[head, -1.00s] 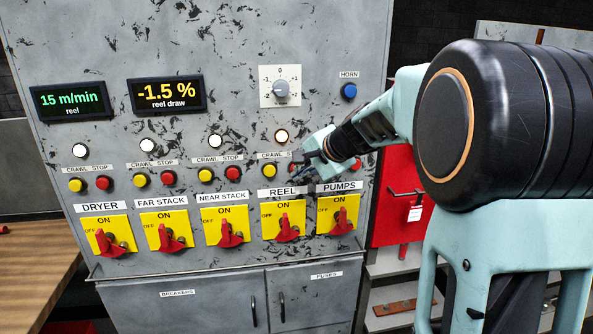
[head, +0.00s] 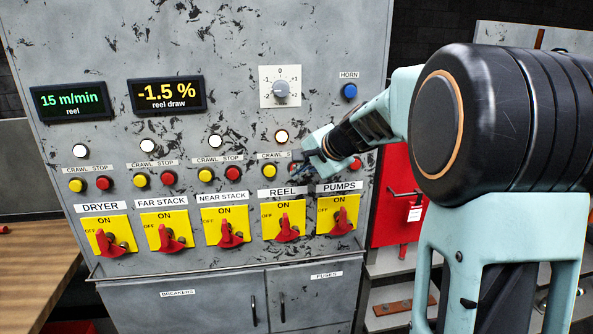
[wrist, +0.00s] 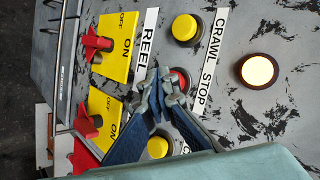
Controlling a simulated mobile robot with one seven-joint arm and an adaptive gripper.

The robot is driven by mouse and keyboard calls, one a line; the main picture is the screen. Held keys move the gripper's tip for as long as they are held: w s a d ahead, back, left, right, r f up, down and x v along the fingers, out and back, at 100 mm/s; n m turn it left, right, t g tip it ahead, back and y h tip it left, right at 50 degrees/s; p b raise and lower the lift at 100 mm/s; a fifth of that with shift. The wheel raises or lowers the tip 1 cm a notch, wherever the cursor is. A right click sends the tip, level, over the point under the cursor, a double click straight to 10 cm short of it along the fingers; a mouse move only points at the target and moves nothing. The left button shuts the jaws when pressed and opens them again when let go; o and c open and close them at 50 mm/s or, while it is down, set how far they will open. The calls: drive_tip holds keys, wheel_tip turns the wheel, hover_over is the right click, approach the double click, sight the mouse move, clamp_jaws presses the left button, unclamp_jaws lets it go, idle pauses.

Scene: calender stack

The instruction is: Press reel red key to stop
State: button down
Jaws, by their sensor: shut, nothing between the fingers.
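The reel red key (wrist: 181,75) shows in the wrist view between the REEL label and the CRAWL STOP strip. The tips of my gripper (wrist: 163,88) partly cover it; I cannot tell whether they touch it. My gripper (head: 298,168) is shut and empty, close to the panel in the head view, where it hides the reel red key. The reel yellow key (head: 270,171) is just left of it and also shows in the wrist view (wrist: 186,28). The reel display (head: 69,101) reads 15 m/min. The reel lamp (head: 281,136) is lit white.
The pumps red key (head: 355,164) is just right of my gripper. The reel switch (head: 287,229) and pumps switch (head: 341,219) stick out below. The near stack red key (head: 232,174) is to the left. A red box (head: 394,230) is right of the panel.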

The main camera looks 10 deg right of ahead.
drive_tip(key=shift+w, duration=0.25)
drive_tip(key=shift+s, duration=0.1)
idle(0.4)
drive_tip(key=shift+s+b, duration=0.55)
drive_tip(key=shift+s, duration=0.3)
drive_tip(key=s+b, duration=0.2)
drive_tip(key=s, duration=0.3)
drive_tip(key=shift+b, duration=0.3)
